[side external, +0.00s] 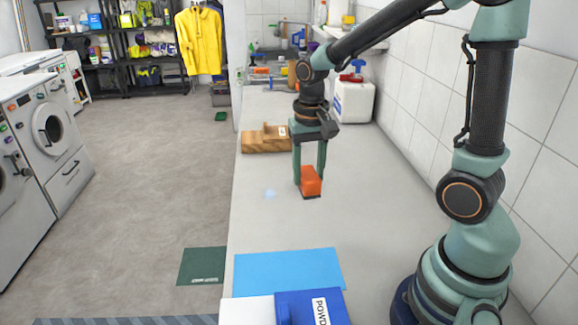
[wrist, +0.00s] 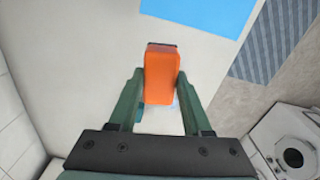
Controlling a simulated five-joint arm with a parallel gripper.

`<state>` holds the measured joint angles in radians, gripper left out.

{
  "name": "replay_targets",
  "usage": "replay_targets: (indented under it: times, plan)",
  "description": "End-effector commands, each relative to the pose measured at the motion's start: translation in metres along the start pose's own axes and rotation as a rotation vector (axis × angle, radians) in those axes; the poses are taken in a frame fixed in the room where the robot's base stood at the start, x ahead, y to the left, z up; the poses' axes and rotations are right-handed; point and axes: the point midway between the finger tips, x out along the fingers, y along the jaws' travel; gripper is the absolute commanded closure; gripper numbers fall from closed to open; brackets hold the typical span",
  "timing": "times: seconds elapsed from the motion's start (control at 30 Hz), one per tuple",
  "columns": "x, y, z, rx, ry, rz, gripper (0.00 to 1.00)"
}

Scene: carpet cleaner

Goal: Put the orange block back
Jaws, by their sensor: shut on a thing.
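The orange block (side external: 311,181) is between the two fingers of my gripper (side external: 309,178), low over the grey worktop; I cannot tell whether its dark underside touches the surface. In the wrist view the block (wrist: 160,75) sits between the green fingertips of my gripper (wrist: 160,82), with its far end reaching past them. My gripper is shut on it. A wooden holder (side external: 262,143) with a raised part and a small white label stands on the worktop behind and to the left of the gripper.
A blue mat (side external: 288,270) lies on the near worktop, also in the wrist view (wrist: 205,12). A blue powder box (side external: 312,308) stands at the front edge. A white canister (side external: 354,100) stands behind by the tiled wall. The worktop's left edge drops to the floor.

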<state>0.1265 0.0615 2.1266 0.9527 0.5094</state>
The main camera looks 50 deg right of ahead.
Motion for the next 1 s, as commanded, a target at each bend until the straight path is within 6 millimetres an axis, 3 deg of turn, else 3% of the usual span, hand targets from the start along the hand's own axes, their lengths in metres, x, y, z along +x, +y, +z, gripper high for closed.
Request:
replay_targets:
  times: [0.2,0.57,1.0]
  plan:
    - [-0.010,0.020,0.006,0.139,0.001,0.000,1.00]
    - [-0.009,0.020,0.006,0.145,0.000,0.000,1.00]
    - [0.012,0.020,0.006,0.144,-0.002,0.001,1.00]
